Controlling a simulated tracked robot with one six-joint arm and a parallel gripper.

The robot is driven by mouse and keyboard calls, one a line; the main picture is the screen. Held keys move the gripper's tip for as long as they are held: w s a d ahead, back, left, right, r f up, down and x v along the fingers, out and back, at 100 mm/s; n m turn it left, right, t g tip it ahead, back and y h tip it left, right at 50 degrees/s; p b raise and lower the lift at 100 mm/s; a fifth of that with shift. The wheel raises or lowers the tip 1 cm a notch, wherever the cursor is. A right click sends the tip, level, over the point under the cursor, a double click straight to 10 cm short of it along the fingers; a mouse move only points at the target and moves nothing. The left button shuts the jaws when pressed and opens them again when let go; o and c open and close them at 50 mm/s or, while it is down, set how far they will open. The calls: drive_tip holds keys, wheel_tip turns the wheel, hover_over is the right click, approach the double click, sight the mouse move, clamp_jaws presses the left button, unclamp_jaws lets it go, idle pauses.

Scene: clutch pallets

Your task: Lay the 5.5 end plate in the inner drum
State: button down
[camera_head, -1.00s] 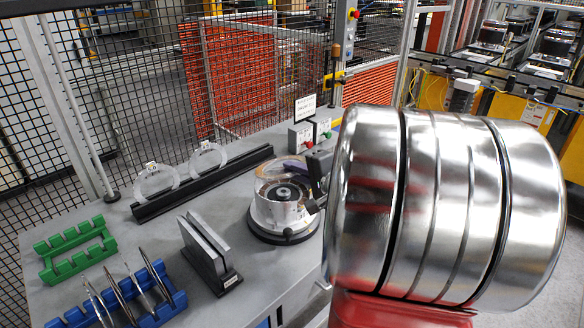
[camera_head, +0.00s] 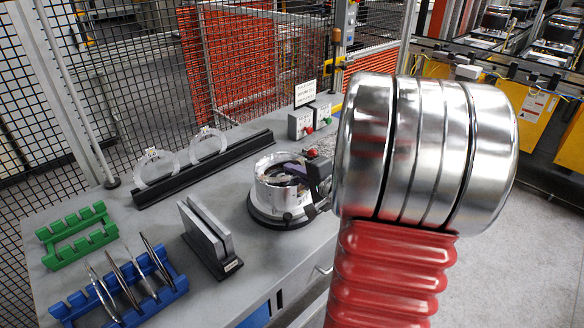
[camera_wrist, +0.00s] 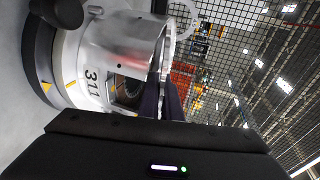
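The drum assembly (camera_head: 283,190) is a silver, open-topped cylinder on a dark round base on the grey bench. In the wrist view the drum (camera_wrist: 105,65) carries the number 311. My gripper (camera_wrist: 164,105) has two dark purple fingers, close together at the drum's rim and partly inside its mouth. A thin bright edge shows by the fingers, but I cannot tell whether a plate is between them. Thin round plates (camera_head: 145,265) stand on edge in the blue rack (camera_head: 175,290). I cannot make out which is the 5.5 end plate. The drum's inside is mostly hidden.
A green empty rack (camera_head: 75,235) stands at the left. Grey square plates (camera_head: 205,230) stand in a dark holder. Two clear rings (camera_head: 208,143) stand on a black rail (camera_head: 205,170). Small button boxes (camera_head: 310,120) are behind the drum. Mesh fencing is beyond the bench.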

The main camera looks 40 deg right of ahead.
drive_tip(key=shift+d+f, duration=0.1)
drive_tip(key=shift+f, duration=0.3)
drive_tip(key=c, duration=1.9)
unclamp_jaws()
drive_tip(key=shift+f, duration=0.1)
drive_tip(key=shift+s+a+f, duration=0.15)
drive_tip(key=shift+a+f, duration=0.1)
drive_tip(key=shift+f, duration=0.6)
drive_tip(key=shift+c, duration=0.5)
drive_tip(key=shift+o, duration=0.5)
drive_tip(key=v, duration=0.6)
drive_tip(key=shift+d+r, duration=0.15)
